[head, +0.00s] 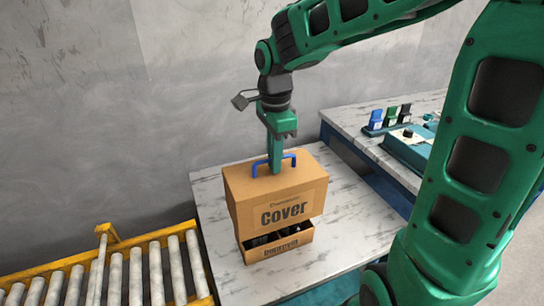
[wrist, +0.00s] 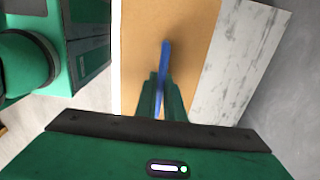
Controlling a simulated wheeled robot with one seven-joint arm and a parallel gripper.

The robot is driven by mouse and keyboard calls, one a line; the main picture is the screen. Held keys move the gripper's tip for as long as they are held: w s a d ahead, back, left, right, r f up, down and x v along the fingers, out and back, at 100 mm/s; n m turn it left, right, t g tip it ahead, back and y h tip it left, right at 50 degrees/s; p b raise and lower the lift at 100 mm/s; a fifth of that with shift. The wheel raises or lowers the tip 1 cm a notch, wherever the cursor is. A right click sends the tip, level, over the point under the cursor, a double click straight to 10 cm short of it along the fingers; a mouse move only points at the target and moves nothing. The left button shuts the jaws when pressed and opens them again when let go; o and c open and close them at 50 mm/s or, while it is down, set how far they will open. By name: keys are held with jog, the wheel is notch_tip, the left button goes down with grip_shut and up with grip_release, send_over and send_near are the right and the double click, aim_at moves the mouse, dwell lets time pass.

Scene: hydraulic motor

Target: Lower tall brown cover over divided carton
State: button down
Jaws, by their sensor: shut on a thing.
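The tall brown cover (head: 276,193), printed "cover", hangs upright above the divided carton (head: 290,256) on the marble-topped table. A dark gap with black contents shows between the cover's lower edge and the carton's front. The cover looks roughly in line with the carton. Whether its rear edge overlaps the carton is hidden. My gripper (head: 274,166) is shut on the blue handle (head: 259,166) on top of the cover. The wrist view shows the fingers (wrist: 161,105) around the blue handle (wrist: 165,60), with the brown cover top (wrist: 190,40) below.
A marble table (head: 345,225) has bare room around the carton. A yellow-framed roller conveyor (head: 120,270) stands at the left. A second bench (head: 365,115) at the right back holds a teal case (head: 410,150) and small blue, green and black items. A grey wall is behind.

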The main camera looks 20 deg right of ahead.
notch_tip(320, 180, down, 14)
jog(key=shift+r, duration=0.25)
dwell(3.1)
dwell(0.4)
jog(key=c, duration=1.8)
grip_release()
jog(key=shift+o, duration=0.7)
jog(key=o, duration=0.4)
jog(key=shift+c, duration=0.2)
jog(key=shift+r, duration=3.45)
